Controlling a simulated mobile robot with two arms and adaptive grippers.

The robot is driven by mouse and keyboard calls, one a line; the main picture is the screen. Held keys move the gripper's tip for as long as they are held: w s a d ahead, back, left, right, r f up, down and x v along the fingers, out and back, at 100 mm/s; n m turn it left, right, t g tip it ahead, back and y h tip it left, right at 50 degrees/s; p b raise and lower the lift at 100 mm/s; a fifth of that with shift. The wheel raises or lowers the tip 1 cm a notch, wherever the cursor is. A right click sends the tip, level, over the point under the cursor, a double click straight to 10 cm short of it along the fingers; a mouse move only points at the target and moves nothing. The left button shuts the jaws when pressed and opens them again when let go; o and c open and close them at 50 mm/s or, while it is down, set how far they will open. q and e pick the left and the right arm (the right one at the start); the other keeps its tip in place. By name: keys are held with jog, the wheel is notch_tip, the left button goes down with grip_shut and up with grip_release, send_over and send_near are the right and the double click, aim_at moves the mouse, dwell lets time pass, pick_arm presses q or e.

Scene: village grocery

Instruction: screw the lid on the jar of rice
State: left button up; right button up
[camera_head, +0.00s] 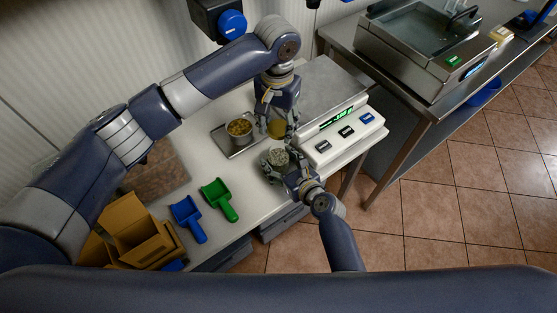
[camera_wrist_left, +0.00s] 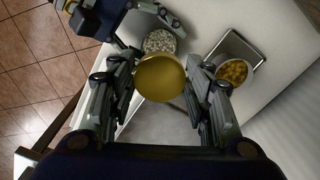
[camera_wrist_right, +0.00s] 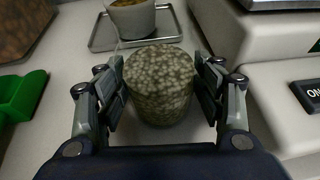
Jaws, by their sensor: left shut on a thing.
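The jar of rice (camera_head: 280,157) stands on the white counter, with pale grains in it; it also shows in the right wrist view (camera_wrist_right: 160,85). My right gripper (camera_head: 280,166) has its fingers on both sides of the jar; whether they press on it is unclear. My left gripper (camera_head: 276,124) is shut on the round gold lid (camera_wrist_left: 160,78), seen between its fingers in the left wrist view. The lid is above the counter, close to the jar and apart from it as seen from the head; from the left wrist it overlaps the jar's near edge.
A metal tray (camera_head: 222,143) holds an open container (camera_head: 239,128) of yellow pieces behind the jar. A scale (camera_head: 343,130) stands to the right. A blue scoop (camera_head: 188,216), a green scoop (camera_head: 219,198) and cardboard boxes (camera_head: 134,234) lie to the left.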

jog(key=c, duration=0.9)
pick_arm(q)
send_over(278, 149)
jog(key=shift+a+f, duration=0.1)
jog(key=shift+f, duration=2.4)
jog(key=shift+f, duration=0.9)
jog(key=shift+f, duration=0.6)
